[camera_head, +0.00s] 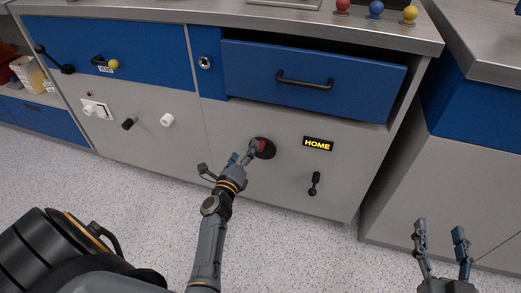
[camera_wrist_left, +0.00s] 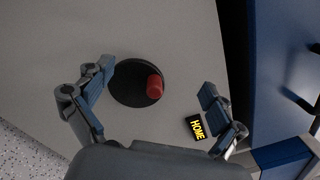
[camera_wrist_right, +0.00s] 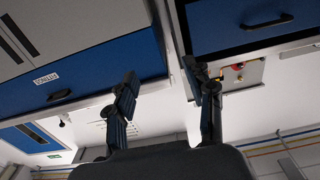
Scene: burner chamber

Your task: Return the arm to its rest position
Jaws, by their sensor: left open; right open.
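My left gripper (camera_head: 228,166) is open in front of the grey cabinet panel, close to a black round dial with a red knob (camera_head: 262,147). In the left wrist view the dial (camera_wrist_left: 133,84) and its red knob (camera_wrist_left: 155,86) show between the open fingers (camera_wrist_left: 155,95), with nothing gripped. Whether a finger touches the dial cannot be told. My right gripper (camera_head: 440,243) is open and empty at the lower right, in front of the right cabinet. In the right wrist view its fingers (camera_wrist_right: 165,95) stand apart with nothing between them.
A lit HOME sign (camera_head: 318,144) and a black lever (camera_head: 315,183) are right of the dial. A blue drawer (camera_head: 345,85) above stands slightly out. White and black knobs (camera_head: 167,120) are at left. Red, blue and yellow balls (camera_head: 376,9) are on the worktop. The speckled floor is clear.

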